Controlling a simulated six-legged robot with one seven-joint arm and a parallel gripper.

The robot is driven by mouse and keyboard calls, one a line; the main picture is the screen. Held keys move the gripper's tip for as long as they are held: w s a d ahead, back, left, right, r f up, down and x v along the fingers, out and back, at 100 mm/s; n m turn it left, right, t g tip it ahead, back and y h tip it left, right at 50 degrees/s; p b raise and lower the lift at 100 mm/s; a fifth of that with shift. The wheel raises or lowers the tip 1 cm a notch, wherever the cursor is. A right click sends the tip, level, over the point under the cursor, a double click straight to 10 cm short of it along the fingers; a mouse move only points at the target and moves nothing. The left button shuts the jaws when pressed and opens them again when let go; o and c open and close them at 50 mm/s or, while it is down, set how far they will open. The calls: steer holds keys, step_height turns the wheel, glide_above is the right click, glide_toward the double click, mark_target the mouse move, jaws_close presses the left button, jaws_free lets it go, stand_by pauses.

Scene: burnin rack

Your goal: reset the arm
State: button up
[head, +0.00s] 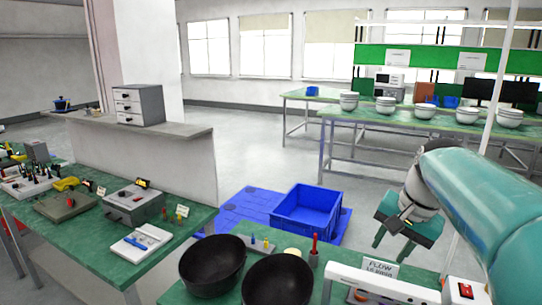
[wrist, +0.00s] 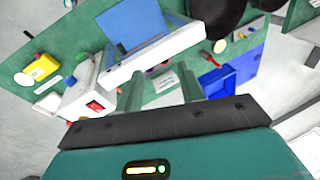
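My gripper (head: 392,248) hangs at the right in the head view, at the end of my teal arm, above the right side of the near green bench. Its two fingers point down and stand apart, with nothing between them. In the wrist view the fingers (wrist: 163,88) show as two green posts with a gap, and the bench is seen beyond them. My gripper touches nothing that I can see.
On the near bench are two black bowls (head: 277,280), a white device with a red switch (head: 466,290) and a label card (head: 381,268). A blue crate (head: 308,212) stands on a blue pallet (head: 245,207). A left bench (head: 75,235) holds tools. Open floor (head: 265,150) lies behind.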

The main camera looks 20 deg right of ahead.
steer(key=s+a+f+n, duration=0.2)
steer(key=a+n, duration=0.1)
steer(key=a, duration=0.4)
steer(key=s+a+f+n+t, duration=0.1)
steer(key=s+a+f+n, duration=0.1)
steer(key=a, duration=0.6)
steer(key=s+a+f+n+t, duration=0.1)
steer(key=s+a+f+n, duration=0.1)
steer(key=a+f+n, duration=0.2)
steer(key=a+n, duration=0.2)
steer(key=a, duration=0.2)
steer(key=shift+a+f+h, duration=0.25)
steer(key=shift+h, duration=0.05)
steer(key=shift+d, duration=0.2)
